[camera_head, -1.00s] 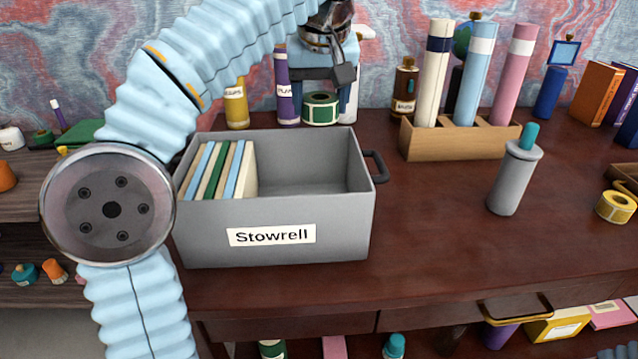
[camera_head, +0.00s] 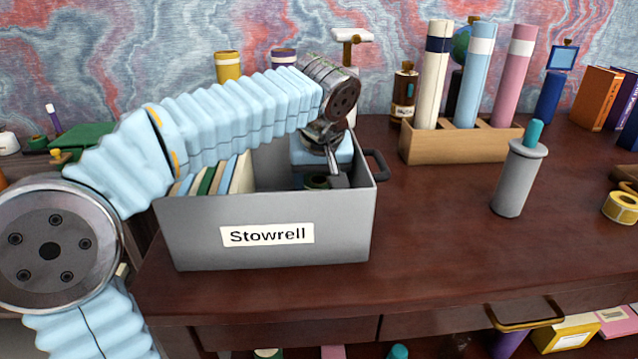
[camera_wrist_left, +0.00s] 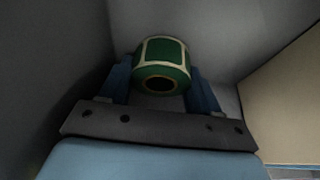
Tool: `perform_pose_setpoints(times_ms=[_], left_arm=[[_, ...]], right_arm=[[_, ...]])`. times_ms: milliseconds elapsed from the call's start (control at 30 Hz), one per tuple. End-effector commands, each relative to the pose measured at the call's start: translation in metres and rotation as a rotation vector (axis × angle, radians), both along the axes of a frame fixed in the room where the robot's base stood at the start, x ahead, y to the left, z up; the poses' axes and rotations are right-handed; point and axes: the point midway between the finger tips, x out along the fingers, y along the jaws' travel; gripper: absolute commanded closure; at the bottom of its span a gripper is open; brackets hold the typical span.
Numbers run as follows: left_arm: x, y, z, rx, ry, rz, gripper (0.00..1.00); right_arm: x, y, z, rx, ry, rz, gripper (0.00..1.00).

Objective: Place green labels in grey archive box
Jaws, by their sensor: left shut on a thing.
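The grey archive box (camera_head: 190,235), marked "Stowrell", stands on the desk with several files (camera_head: 212,178) in its left part. The green labels, a green roll with pale edges (camera_head: 317,182), are down inside the right part of the box, mostly hidden in the head view. In the left wrist view the roll (camera_wrist_left: 162,62) sits between the two blue fingers of my left gripper (camera_wrist_left: 163,85), with box walls around it. My left gripper (camera_head: 322,178) reaches into the box from above and is shut on the roll. I cannot tell whether the roll touches the floor. My right gripper is not in view.
A wooden holder (camera_head: 460,147) with upright tubes stands behind and to the right. A grey cylinder (camera_head: 515,185) and a yellow label roll (camera_head: 621,207) stand farther right. The desk right of the box is mostly clear. The box's side handle (camera_head: 377,166) sticks out right.

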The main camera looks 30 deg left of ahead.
Motion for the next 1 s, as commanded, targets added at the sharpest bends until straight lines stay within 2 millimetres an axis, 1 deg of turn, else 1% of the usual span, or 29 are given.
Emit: perform_pose_setpoints(times_ms=[267,367,400,467,767,800,867,967,1000], left_arm=[[0.0,0.0,-0.002,0.001,-0.001,0.0,0.72],[0.0,0.0,-0.005,0.001,-0.001,0.0,0.72],[0.0,0.0,-0.005,0.001,-0.001,0.0,0.34],[0.0,0.0,-0.004,0.001,-0.001,0.0,0.27],[0.0,0.0,-0.002,0.001,-0.001,0.0,0.27],[0.0,0.0,0.002,0.0,-0.001,0.0,0.27],[-0.002,-0.002,0.007,-0.001,-0.004,-0.001,0.27],[-0.008,-0.005,0.025,-0.001,-0.005,-0.002,0.27],[-0.011,-0.008,0.033,-0.002,-0.006,-0.003,0.27]], right_arm=[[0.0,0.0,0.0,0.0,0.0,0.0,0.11],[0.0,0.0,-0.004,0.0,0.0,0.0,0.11],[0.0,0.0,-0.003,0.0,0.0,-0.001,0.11],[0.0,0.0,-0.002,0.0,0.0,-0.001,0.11],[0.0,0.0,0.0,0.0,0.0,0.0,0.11],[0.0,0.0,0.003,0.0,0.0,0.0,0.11],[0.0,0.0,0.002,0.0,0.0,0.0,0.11],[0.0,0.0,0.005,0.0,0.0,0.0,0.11],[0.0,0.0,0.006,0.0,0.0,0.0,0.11]])
